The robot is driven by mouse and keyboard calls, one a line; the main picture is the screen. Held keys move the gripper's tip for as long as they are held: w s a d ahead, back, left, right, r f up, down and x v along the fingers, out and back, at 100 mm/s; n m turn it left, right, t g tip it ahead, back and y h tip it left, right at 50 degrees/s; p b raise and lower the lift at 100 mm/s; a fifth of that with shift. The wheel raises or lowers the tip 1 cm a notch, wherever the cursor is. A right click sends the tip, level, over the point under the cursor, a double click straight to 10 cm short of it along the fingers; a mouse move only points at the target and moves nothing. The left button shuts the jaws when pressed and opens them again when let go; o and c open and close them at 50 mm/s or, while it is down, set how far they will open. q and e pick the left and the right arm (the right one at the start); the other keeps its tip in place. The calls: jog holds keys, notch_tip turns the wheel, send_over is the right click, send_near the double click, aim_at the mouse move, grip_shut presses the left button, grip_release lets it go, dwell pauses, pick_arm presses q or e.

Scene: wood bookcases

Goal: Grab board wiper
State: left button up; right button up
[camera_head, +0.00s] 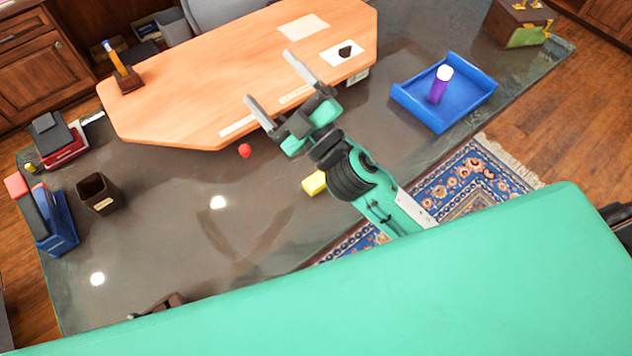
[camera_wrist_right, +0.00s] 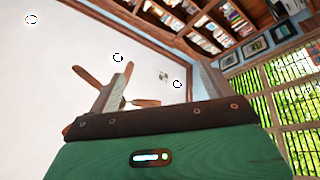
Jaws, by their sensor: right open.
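A small yellow block (camera_head: 314,182), possibly the board wiper, lies on the dark glossy tabletop in the head view. My right forearm partly hides it. My right gripper (camera_head: 269,76) is open and empty. In the picture it overlaps the near edge of the orange-brown desk section, beyond the yellow block. In the right wrist view, my right gripper (camera_wrist_right: 164,64) has its two fingers apart with nothing between them. That view faces the ceiling and shelves, and no wiper shows in it. My left gripper is not in view.
A blue tray (camera_head: 405,96) holding a purple bottle (camera_head: 438,88) is on the right. A red ball (camera_head: 244,150) lies left of my right arm. A brown cup (camera_head: 98,192) and a blue holder (camera_head: 62,232) stand at the left. The middle-left tabletop is mostly clear.

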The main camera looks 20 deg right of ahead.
jog(key=s+a+r+n+g+y, duration=0.2)
jog(key=s+a+n+g+y, duration=0.1)
jog(key=a+n+g+y, duration=0.55)
jog(key=s+a+f+n+g, duration=0.45)
jog(key=n+g, duration=0.55)
jog(key=n, duration=0.3)
jog(key=n+g+h+p, duration=0.2)
jog(key=n+h, duration=0.2)
jog(key=h, duration=1.5)
send_over(316, 179)
notch_tip(316, 179, down, 26)
jog(key=shift+f, duration=0.1)
notch_tip(316, 179, down, 5)
jog(key=shift+s+r+p, duration=0.1)
jog(key=shift+r+p, duration=0.1)
jog(key=shift+p, duration=0.85)
jog(key=shift+f, duration=0.35)
jog(key=c, duration=1)
